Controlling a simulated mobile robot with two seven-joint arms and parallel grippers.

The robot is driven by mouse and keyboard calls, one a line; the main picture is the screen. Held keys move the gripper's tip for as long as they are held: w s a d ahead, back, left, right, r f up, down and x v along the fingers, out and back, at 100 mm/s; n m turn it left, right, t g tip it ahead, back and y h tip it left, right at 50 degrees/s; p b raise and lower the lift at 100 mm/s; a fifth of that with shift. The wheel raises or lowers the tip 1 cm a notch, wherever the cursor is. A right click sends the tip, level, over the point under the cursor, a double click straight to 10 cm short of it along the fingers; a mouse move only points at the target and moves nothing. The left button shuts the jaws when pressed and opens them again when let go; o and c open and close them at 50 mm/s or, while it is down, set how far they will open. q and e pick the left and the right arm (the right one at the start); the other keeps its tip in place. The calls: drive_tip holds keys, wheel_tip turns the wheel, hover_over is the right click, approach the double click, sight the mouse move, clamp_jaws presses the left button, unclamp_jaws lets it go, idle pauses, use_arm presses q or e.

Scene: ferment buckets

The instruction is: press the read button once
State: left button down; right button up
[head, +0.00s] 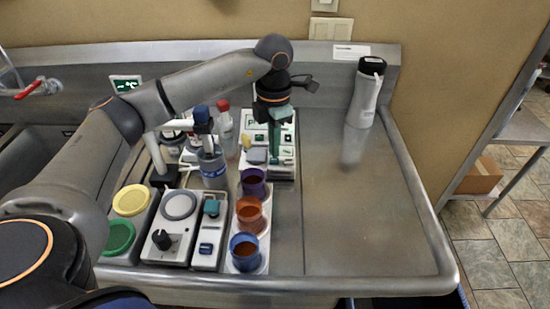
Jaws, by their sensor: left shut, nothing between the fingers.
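A white instrument (287,171) with several small buttons and a dark green display stands at the back of the steel counter. My left gripper (275,153) points down over it, with its green fingers shut and empty. The gripper and wrist hide part of the instrument's face. I cannot read the button labels, so I cannot tell which is the read button or whether the fingertips touch the panel. My right gripper is out of view.
Purple (253,176), orange (249,207) and blue (244,240) cups stand in front of the instrument. Bottles (213,172) and a knobbed device (180,207) are to the left. A grey tumbler (365,95) stands back right. The counter's right half (350,220) is clear.

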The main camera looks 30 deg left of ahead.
sight(274, 160)
use_arm(q)
drive_tip(key=shift+f+b, duration=0.7)
drive_tip(key=shift+f, duration=0.4)
drive_tip(key=shift+r, duration=0.1)
drive_tip(key=shift+r+p, duration=2.35)
drive_tip(key=shift+r, duration=0.7)
